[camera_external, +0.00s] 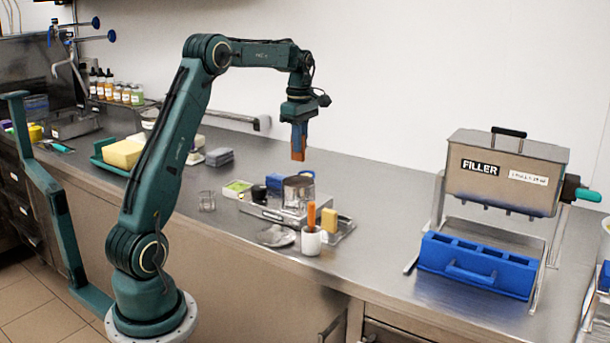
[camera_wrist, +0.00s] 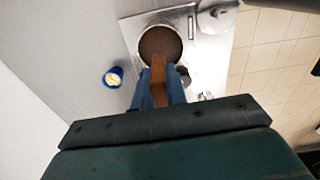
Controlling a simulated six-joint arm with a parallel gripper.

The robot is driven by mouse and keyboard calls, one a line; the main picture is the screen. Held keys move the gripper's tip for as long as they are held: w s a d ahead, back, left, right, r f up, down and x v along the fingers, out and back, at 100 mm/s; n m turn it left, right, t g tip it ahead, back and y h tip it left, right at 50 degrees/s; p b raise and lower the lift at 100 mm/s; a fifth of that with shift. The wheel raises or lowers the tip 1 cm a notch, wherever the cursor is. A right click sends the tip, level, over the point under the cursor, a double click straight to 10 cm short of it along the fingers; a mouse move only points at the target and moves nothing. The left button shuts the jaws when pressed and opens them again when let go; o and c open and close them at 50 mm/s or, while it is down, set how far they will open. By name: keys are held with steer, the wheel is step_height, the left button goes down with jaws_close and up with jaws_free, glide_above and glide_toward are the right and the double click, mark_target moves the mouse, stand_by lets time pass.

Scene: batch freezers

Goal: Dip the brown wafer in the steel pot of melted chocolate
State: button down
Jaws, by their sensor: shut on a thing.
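My gripper (camera_external: 299,135) is shut on the brown wafer (camera_external: 298,152), which points straight down from the fingers. In the external view the wafer hangs in the air above the steel pot (camera_external: 298,192), clearly apart from it. In the wrist view my blue fingers (camera_wrist: 158,92) hold the wafer (camera_wrist: 158,70), and its far end overlaps the near edge of the round brown chocolate (camera_wrist: 160,42) in the pot. The pot stands on a steel unit on the counter. The chocolate surface is hidden in the external view by the pot wall.
A white cup (camera_external: 311,241) with an orange handle and a yellow block (camera_external: 329,220) stand in front of the pot. A blue container (camera_external: 275,181) is beside it, and a green-filled tray (camera_external: 237,188) to the left. The filler machine (camera_external: 505,175) stands right, with clear counter between.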

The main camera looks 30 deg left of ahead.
steer(key=shift+f, duration=4.85)
steer(key=shift+r, duration=0.1)
steer(key=shift+r, duration=4.1)
